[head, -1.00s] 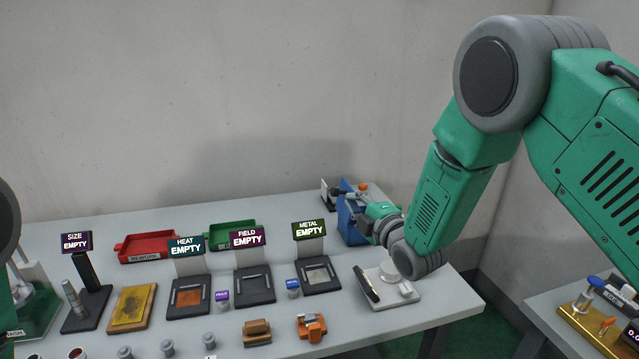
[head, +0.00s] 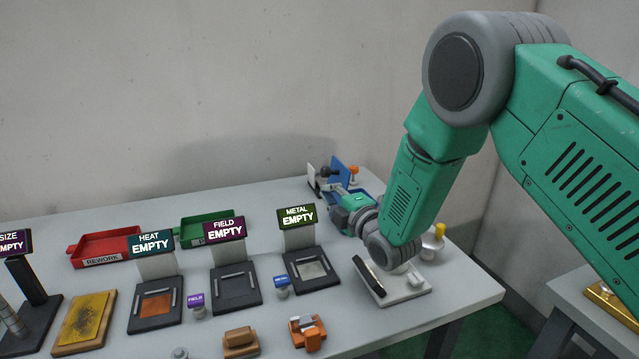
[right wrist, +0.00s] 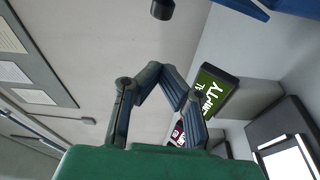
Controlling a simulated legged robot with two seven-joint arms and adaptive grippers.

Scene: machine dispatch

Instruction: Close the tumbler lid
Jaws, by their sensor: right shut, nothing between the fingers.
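The tumbler appears to be the blue unit at the back right of the table. Its upright blue panel (head: 340,172), which looks like the lid, stands beyond my right gripper (head: 331,188). Part of a blue rim or body (head: 369,197) shows beside my right wrist; the arm hides the rest. In the right wrist view, a blue edge (right wrist: 232,6) crosses the top, apart from the fingers. The right gripper's fingers (right wrist: 160,72) are shut and empty there. I cannot tell from the head view whether they touch the lid. My left gripper is out of view.
A white tray with a dark bar (head: 405,291) lies under my right forearm. The METAL EMPTY sign (head: 298,216) stands left of my gripper. Red (head: 100,247) and green (head: 200,229) bins stand farther left.

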